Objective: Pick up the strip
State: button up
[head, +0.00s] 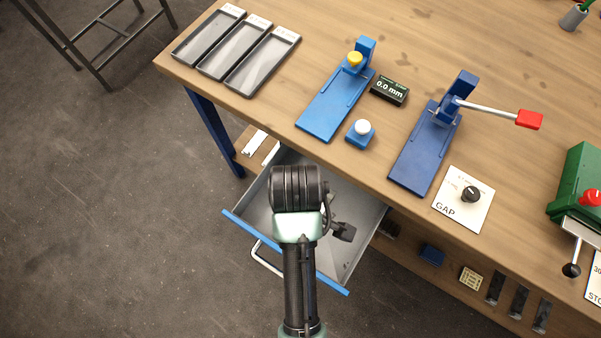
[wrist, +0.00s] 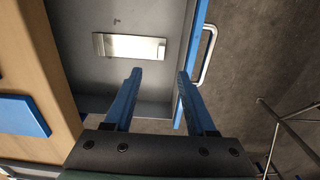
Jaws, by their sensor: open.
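A shiny pale metal strip (wrist: 130,46) lies flat on the grey floor of the open drawer (wrist: 78,25) in the wrist view. My gripper (wrist: 158,74) is open, its two blue fingers apart with nothing between them. In that picture the fingertips are just below the strip, towards its right end, and appear to be above the drawer floor, not touching the strip. In the head view my arm reaches over the open drawer (head: 257,208) and hides much of it; I cannot make out the strip or the fingertips there.
The drawer has a blue front edge and a handle (wrist: 209,55). The workbench (head: 290,85) overhangs its back side. On it are grey trays (head: 235,52), a blue gauge stand (head: 335,105), a display (head: 390,91) and a blue lever press (head: 425,150). Floor left of the drawer is clear.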

jog(key=f, duration=0.7)
jog(key=shift+s+b, duration=0.35)
jog(key=shift+b, duration=0.05)
jog(key=shift+w+f, duration=0.15)
jog(key=shift+f, duration=1.35)
jog(key=shift+w+f, duration=0.1)
jog(key=shift+f, duration=1.35)
jog(key=shift+c, duration=0.3)
grip_shut()
